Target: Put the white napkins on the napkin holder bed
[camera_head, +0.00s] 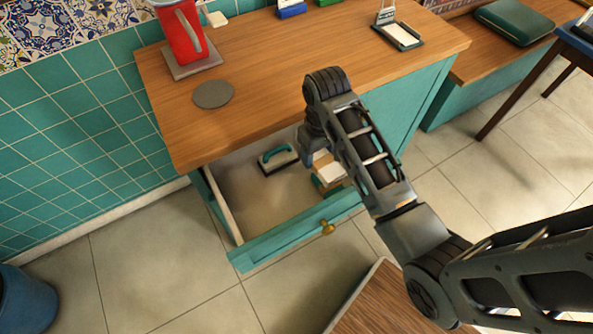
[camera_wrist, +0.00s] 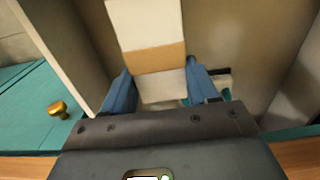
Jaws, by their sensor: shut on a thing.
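My gripper (camera_wrist: 160,88) is low in the open drawer (camera_wrist: 285,50), with its two blue fingers on either side of a pale block-like thing. The fingers are shut on this thing, which looks like the white napkins (camera_wrist: 162,86). A tan band and another pale surface lie just beyond it. In the head view, white and tan items (camera_head: 329,172) show in the drawer beside my arm, which hides most of my gripper. A dark-edged holder with a white bed (camera_head: 400,36), likely the napkin holder, stands at the counter's back right.
A teal-handled tool (camera_head: 279,158) lies in the drawer. The drawer front has a brass knob (camera_head: 327,227). The counter edge overhangs the drawer.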

